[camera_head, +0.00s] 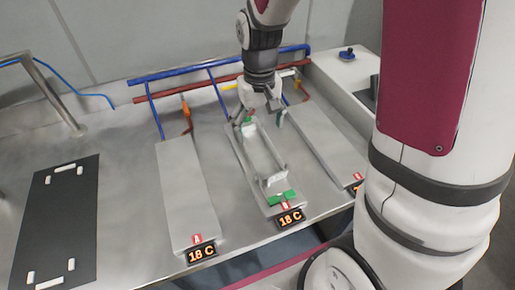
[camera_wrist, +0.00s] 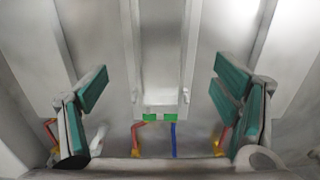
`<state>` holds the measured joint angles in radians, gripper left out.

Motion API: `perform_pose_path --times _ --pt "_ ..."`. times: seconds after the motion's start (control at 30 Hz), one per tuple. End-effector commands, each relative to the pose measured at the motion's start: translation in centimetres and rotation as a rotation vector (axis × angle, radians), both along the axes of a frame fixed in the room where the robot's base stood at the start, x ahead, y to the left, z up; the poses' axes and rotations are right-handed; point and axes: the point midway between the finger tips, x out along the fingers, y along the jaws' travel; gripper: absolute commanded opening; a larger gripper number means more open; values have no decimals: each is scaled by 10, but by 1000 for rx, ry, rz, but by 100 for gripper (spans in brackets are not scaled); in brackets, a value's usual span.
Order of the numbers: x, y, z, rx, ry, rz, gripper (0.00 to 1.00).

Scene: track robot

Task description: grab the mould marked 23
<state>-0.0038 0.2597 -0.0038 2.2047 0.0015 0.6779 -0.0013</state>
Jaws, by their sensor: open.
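A pale, narrow open mould (camera_head: 276,180) lies lengthwise on the middle grey plate (camera_head: 283,207), with green patches at both ends. I cannot read the number 23 on it. It seems to be the long pale piece (camera_wrist: 160,98) in the middle of the wrist view, with two green patches at its end. My gripper (camera_head: 266,108) is over the far end of the middle plate, hiding part of it. In the wrist view my gripper (camera_wrist: 162,76) is open, its green-padded fingers apart on either side of the pale piece. Nothing is held between them.
Bare grey plates stand left (camera_head: 185,185) and right (camera_head: 322,142). Displays on the left (camera_head: 201,253) and middle (camera_head: 290,217) plates read 18 C. Blue (camera_head: 180,77) and red pipes run behind. A black mat (camera_head: 60,225) with white marks lies at far left.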

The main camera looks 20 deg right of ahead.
Motion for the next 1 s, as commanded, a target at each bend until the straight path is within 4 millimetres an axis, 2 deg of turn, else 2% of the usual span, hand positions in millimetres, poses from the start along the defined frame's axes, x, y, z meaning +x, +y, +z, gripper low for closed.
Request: perform_pose_path --times 0.1,0.37,0.63,0.77,0.97,1.0 --pt "-1 0 -18 0 4 0 82" --pt "-1 0 -35 0 2 0 82" --pt "-3 0 -73 0 3 0 82" --pt "-3 0 -80 1 0 0 82" --pt "-3 0 -80 1 -1 0 82" --pt "-3 0 -80 1 -1 0 77"
